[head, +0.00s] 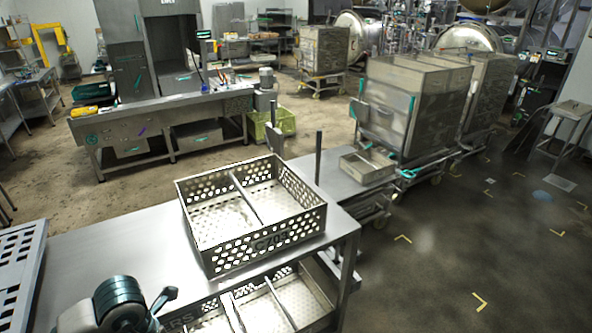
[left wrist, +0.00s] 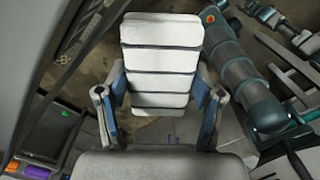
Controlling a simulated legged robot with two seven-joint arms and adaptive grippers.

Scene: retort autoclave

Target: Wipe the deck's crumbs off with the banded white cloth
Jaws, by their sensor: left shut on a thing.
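The banded white cloth (left wrist: 160,62) shows in the left wrist view as a white, padded-looking piece crossed by several dark bands. My left gripper (left wrist: 160,88) is shut on it, with one finger at each side and the cloth reaching out beyond the fingertips. In the head view, part of my left arm shows at the bottom left, but the cloth cannot be made out there. A bare steel deck (head: 110,245) spans the lower left of the head view. I cannot make out crumbs on it. My right gripper is not seen in either view.
A perforated steel crate (head: 265,242) with a divider stands at the deck's right end. Another crate (head: 275,305) sits below. A pale slotted panel (head: 22,265) is at the left edge. A small tray (head: 367,167) rests on a lower surface behind. Open floor lies to the right.

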